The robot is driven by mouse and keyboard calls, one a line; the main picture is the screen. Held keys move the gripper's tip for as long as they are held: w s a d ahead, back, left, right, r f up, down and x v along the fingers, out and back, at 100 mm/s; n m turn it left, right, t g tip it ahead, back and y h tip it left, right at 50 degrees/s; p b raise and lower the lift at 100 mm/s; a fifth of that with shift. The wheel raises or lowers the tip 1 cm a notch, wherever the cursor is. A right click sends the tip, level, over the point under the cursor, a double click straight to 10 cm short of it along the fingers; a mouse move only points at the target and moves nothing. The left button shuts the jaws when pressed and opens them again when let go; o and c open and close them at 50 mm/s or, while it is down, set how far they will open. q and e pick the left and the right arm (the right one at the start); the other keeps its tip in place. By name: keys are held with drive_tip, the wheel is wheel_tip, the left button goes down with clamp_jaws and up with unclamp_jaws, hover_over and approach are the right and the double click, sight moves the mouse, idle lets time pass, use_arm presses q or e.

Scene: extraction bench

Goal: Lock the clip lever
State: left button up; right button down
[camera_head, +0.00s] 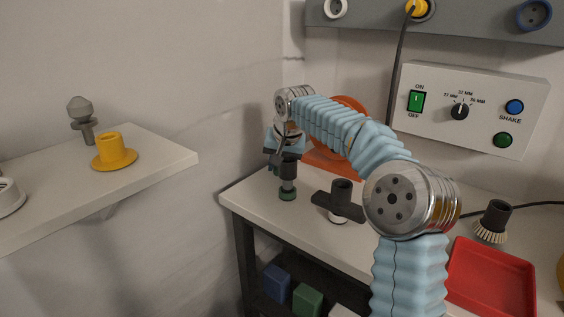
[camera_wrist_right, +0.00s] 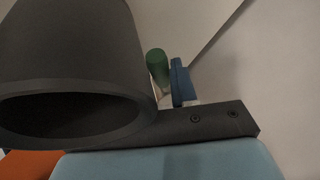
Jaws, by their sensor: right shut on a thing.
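My right arm reaches across the bench, and its gripper (camera_head: 284,147) is at the bench's back left corner. It is shut on a dark grey cylindrical tool (camera_head: 289,169) with a green lower end, which points down at the bench top; I cannot tell whether it touches. In the right wrist view a large dark hollow cylinder (camera_wrist_right: 70,75) fills the left, beside a dark finger (camera_wrist_right: 205,122). An orange device (camera_head: 346,164) stands behind my arm, partly hidden. I cannot make out the clip lever. My left gripper is not in view.
A dark T-shaped tool (camera_head: 338,204) and a brush (camera_head: 493,222) stand on the bench, with a red tray (camera_head: 490,278) at front right. A control box (camera_head: 470,108) is on the wall. A side shelf (camera_head: 150,160) holds a yellow flanged piece (camera_head: 113,155).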

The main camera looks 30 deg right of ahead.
drive_tip(key=shift+r, duration=0.1)
drive_tip(key=c, duration=0.9)
unclamp_jaws()
drive_tip(key=p+v, duration=0.2)
drive_tip(key=v, duration=1.1)
drive_tip(key=shift+s+r, duration=0.15)
drive_tip(key=shift+r, duration=0.15)
